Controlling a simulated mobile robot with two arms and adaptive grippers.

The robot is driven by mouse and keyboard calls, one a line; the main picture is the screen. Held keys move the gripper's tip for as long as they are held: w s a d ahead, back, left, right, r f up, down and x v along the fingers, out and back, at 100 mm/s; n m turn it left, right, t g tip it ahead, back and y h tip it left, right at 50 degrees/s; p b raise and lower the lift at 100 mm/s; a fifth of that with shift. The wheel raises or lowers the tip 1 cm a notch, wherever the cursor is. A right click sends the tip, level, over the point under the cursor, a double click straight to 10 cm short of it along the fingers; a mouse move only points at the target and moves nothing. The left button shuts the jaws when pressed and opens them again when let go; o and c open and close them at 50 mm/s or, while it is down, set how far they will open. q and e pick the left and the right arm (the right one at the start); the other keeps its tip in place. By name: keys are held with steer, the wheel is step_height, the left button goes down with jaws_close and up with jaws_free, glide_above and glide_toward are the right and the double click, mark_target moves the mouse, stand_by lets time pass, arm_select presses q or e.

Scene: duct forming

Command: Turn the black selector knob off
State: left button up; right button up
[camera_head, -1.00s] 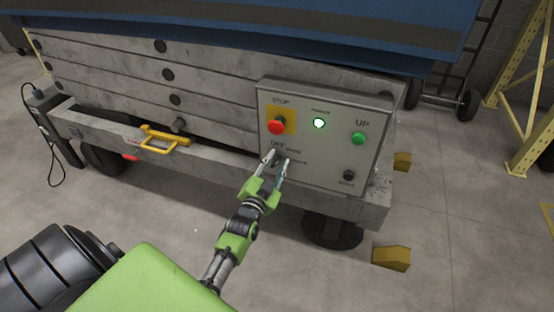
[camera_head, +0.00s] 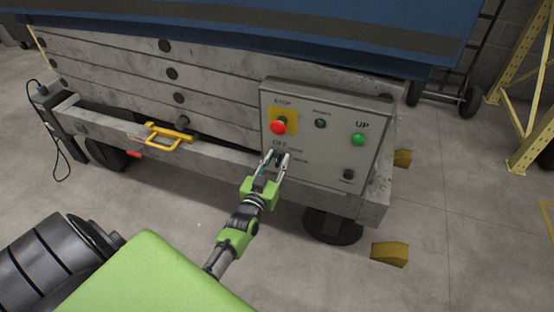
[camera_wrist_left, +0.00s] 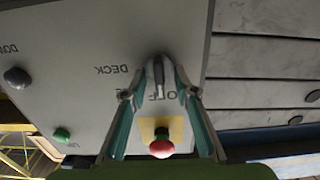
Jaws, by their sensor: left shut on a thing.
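The grey control panel (camera_head: 325,140) is on the side of the lift table. Its black selector knob (camera_head: 278,160) sits at the lower left, by the OFF label and under the red stop button (camera_head: 278,126). My left gripper (camera_head: 276,158) reaches up to the panel, shut on the knob, with one finger on each side. In the left wrist view the knob (camera_wrist_left: 158,72) shows between the two fingertips, its long grip pointing toward the OFF lettering. The small indicator lamp (camera_head: 320,123) is dark. My right gripper is not in view.
A green UP button (camera_head: 358,140) and a small black button (camera_head: 348,174) are on the panel's right side. A yellow handle (camera_head: 168,138) sticks out left of the panel. Yellow wedges (camera_head: 390,254) lie on the floor to the right.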

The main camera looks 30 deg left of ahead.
arm_select(q)
steer(key=shift+f, duration=0.1)
steer(key=o, duration=1.1)
steer(key=v, duration=1.2)
steer(key=shift+s, duration=0.1)
